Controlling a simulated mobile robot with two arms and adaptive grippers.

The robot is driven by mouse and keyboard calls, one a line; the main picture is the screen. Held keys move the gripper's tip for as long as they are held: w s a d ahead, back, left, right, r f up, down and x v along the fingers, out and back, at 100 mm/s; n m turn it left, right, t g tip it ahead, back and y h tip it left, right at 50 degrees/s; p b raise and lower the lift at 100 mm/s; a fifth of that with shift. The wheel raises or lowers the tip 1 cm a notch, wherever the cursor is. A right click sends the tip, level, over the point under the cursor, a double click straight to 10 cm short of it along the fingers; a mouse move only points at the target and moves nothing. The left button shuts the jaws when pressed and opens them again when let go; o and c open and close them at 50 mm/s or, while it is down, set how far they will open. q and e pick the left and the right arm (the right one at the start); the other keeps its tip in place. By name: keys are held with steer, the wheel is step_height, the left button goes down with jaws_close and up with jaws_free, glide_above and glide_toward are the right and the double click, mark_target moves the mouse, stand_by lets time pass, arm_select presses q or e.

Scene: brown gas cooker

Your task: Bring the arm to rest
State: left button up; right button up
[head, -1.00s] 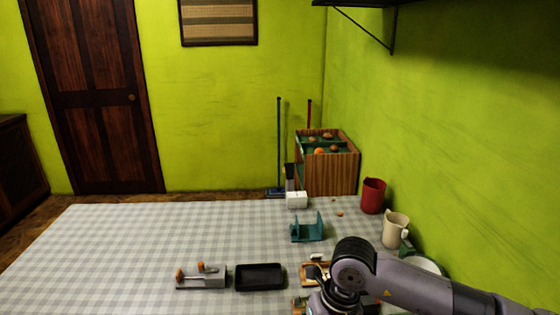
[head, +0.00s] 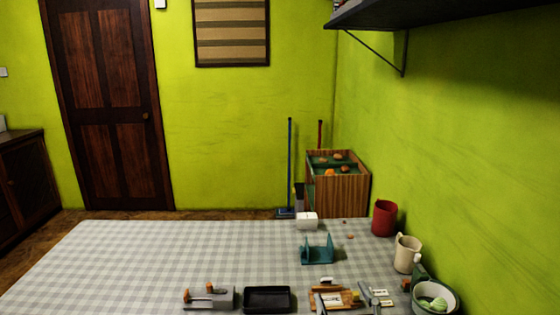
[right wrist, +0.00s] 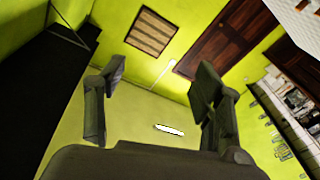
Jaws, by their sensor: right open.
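My right gripper (head: 345,298) shows only at the bottom edge of the head view, its fingertips pointing up in front of the things on the table. In the right wrist view, its two dark fingers (right wrist: 157,85) stand wide apart with nothing between them. Past them are the green wall, the striped picture (right wrist: 152,32) and the door (right wrist: 225,45), tilted in that view. The rest of my right arm is out of the head view. My left gripper is in neither view.
A checked table (head: 150,260) is clear on its left. On it are a grey block with orange knobs (head: 210,298), a black tray (head: 267,299), a teal holder (head: 317,250), a red cup (head: 384,218), a cream jug (head: 406,254) and a bowl (head: 452,297). A shelf (head: 440,12) juts overhead.

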steer(key=s+d+f+m+g+h, duration=0.2)
steer(key=s+d+f+g, duration=0.2)
steer(key=f, duration=0.4)
steer(key=s+d+f+m+g+h, duration=0.25)
steer(key=s+f+g, duration=0.2)
steer(key=f, duration=0.35)
steer(key=s+d+f+g+y, duration=0.1)
steer(key=s+f+g, duration=0.2)
steer(key=s+f, duration=0.35)
steer(key=s+d+f+g+y, duration=0.1)
steer(key=s+f+g, duration=0.25)
steer(key=s, duration=0.55)
step_height(320, 180, down, 25)
steer(key=s+g, duration=0.1)
steer(key=s, duration=0.1)
steer(key=s+d+f+g, duration=0.1)
steer(key=s+d+f, duration=0.2)
steer(key=s+f, duration=1.3)
steer(key=shift+s+f+n+g+h, duration=0.25)
steer(key=shift+n+g+h, duration=0.1)
steer(key=shift+n, duration=0.1)
